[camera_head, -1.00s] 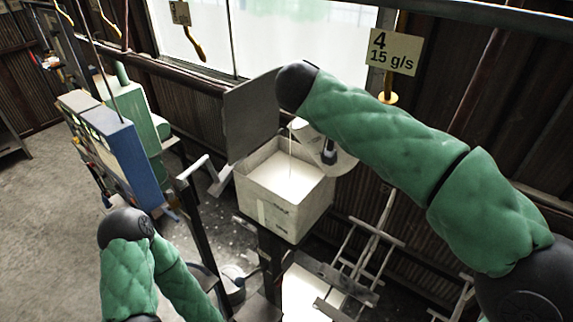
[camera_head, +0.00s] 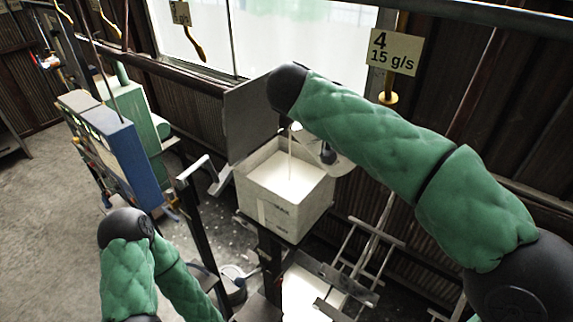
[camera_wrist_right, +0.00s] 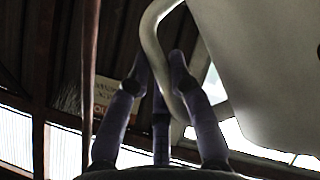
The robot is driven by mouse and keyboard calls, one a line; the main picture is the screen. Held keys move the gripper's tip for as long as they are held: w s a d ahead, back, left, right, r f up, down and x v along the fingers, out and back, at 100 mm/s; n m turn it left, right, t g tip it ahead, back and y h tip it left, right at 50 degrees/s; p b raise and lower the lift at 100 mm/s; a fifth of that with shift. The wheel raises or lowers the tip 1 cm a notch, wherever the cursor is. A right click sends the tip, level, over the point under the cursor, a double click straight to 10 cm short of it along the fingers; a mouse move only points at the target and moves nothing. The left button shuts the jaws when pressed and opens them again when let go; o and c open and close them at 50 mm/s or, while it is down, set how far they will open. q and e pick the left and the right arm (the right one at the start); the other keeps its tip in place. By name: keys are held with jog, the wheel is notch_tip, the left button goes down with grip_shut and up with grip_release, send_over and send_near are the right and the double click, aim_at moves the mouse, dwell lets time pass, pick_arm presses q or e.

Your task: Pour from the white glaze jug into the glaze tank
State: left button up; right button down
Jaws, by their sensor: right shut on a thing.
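The glaze tank (camera_head: 272,212) is a square, open, pale box in the middle of the head view, with white liquid inside. The white glaze jug (camera_head: 343,165) is tilted above the tank's right rim, mostly hidden behind my right arm. A thin white stream (camera_head: 290,145) falls from it into the tank. In the right wrist view the jug's pale body (camera_wrist_right: 270,70) fills the upper right. My right gripper (camera_wrist_right: 158,65) has its dark fingers closed around the jug's curved handle (camera_wrist_right: 152,40). My left arm is at the lower left of the head view; its gripper is out of view.
A grey upright panel (camera_head: 252,117) stands behind the tank's left side. A blue cabinet (camera_head: 128,160) is at the left. A sign reading "4, 15 g/s" (camera_head: 395,52) hangs at the upper right. A pale metal rack (camera_head: 362,250) stands right of the tank.

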jog(key=shift+a+r+h, duration=0.25)
jog(key=shift+r+h, duration=0.15)
jog(key=shift+h, duration=0.2)
dwell(0.7)
jog(key=shift+w+a+r+n+h, duration=0.1)
jog(key=shift+w+a+n+h, duration=0.15)
jog(key=shift+a+n+h, duration=0.4)
dwell(1.2)
jog(key=shift+w+a+f+n+h, duration=0.2)
jog(key=shift+a+n+h, duration=0.25)
jog(key=shift+a+h, duration=0.15)
jog(key=shift+w+a+f+n+h, duration=0.1)
jog(key=shift+w+a+n+h, duration=0.1)
jog(key=shift+a+n+h, duration=0.35)
dwell(3.5)
